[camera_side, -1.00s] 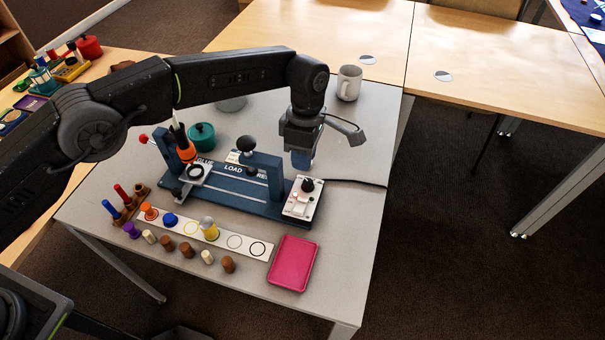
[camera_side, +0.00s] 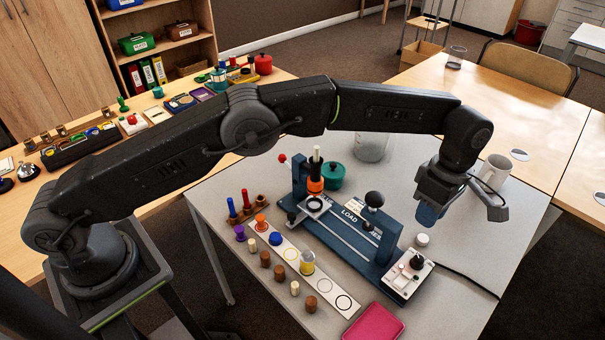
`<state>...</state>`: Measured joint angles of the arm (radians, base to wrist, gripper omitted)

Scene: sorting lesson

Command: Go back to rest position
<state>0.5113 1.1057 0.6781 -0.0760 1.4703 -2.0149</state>
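A white strip with rings (camera_side: 318,283), several small pegs, a pink tray (camera_side: 373,324) and a green pot (camera_side: 332,175) share the grey table.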

